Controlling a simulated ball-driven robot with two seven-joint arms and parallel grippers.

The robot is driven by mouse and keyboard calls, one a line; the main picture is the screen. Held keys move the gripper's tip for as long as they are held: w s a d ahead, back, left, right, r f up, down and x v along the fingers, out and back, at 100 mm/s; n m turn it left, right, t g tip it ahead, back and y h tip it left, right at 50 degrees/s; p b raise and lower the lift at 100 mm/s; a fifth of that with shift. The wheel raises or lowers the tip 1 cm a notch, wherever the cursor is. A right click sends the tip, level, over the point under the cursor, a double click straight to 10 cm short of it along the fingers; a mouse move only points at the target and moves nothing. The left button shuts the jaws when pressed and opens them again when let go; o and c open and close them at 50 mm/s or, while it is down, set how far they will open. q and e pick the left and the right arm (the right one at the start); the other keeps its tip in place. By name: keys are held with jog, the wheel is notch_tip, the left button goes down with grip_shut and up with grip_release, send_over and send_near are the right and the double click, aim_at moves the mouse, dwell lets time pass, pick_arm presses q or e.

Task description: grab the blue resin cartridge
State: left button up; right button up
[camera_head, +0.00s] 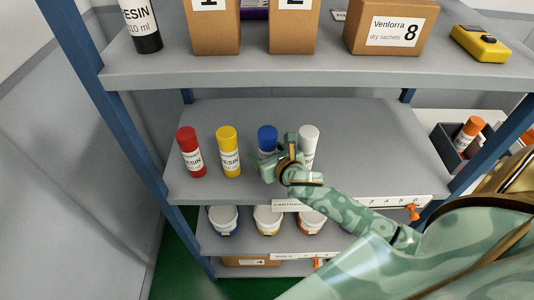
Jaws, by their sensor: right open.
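The blue resin cartridge (267,136) stands upright on the middle shelf, between a yellow cartridge (229,150) and a white cartridge (308,146). Only its blue upper part shows clearly; its lower part is hidden behind my right gripper (270,163). My right gripper is open, right in front of the blue cartridge, and its arm comes in from the lower right. I cannot tell whether the fingers touch the cartridge or sit around it. My left gripper is not in the picture.
A red cartridge (189,151) stands at the left end of the row. White-lidded tubs (223,219) stand on the shelf below. A dark bin (451,147) with an orange-capped cartridge is at right. The middle shelf's right part is clear.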

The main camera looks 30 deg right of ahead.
jog(key=c, duration=1.3)
